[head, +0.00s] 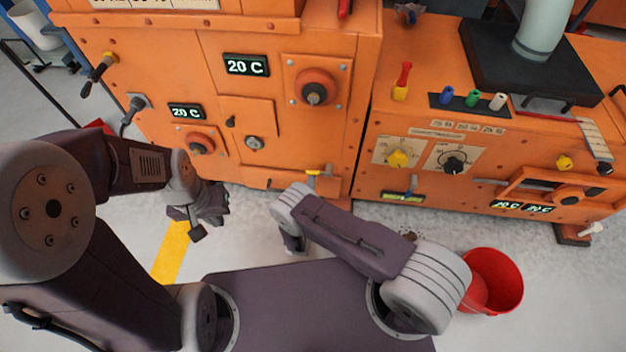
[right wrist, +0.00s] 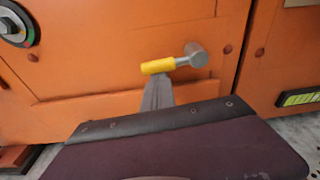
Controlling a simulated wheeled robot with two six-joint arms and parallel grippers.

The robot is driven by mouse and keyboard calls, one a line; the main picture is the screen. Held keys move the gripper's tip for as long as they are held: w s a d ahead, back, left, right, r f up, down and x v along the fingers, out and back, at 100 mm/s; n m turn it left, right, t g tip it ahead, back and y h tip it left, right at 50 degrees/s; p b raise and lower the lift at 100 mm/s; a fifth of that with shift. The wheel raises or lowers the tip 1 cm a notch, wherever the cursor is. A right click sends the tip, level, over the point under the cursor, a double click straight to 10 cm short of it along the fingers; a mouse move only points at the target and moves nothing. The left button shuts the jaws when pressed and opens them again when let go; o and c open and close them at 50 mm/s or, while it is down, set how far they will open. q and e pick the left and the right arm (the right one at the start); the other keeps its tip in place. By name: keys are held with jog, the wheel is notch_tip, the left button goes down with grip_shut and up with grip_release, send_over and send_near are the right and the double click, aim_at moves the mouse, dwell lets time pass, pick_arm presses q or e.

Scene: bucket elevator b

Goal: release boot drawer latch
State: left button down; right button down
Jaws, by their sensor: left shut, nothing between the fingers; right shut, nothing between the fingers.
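The latch (right wrist: 160,66) is a short yellow handle on a round grey metal pivot, on the orange front panel in the right wrist view. The handle lies nearly level, pointing left from the pivot. A small yellow part of it shows in the head view (head: 313,173). My right gripper (right wrist: 158,84) is shut and empty. Its grey fingertips are just below the yellow handle, close to or touching it; I cannot tell which. My right arm hides most of this gripper in the head view. My left gripper (head: 197,231) is shut and empty, over the floor away from the latch.
The orange machine (head: 330,135) fills the area ahead, with knobs and displays. A red bucket (head: 497,280) stands on the floor at right. A yellow stripe (head: 171,251) marks the floor at left.

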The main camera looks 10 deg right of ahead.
pick_arm(q)
jog(key=shift+r, duration=0.3)
pick_arm(e)
jog(key=shift+a+r, duration=0.1)
jog(key=shift+r, duration=0.15)
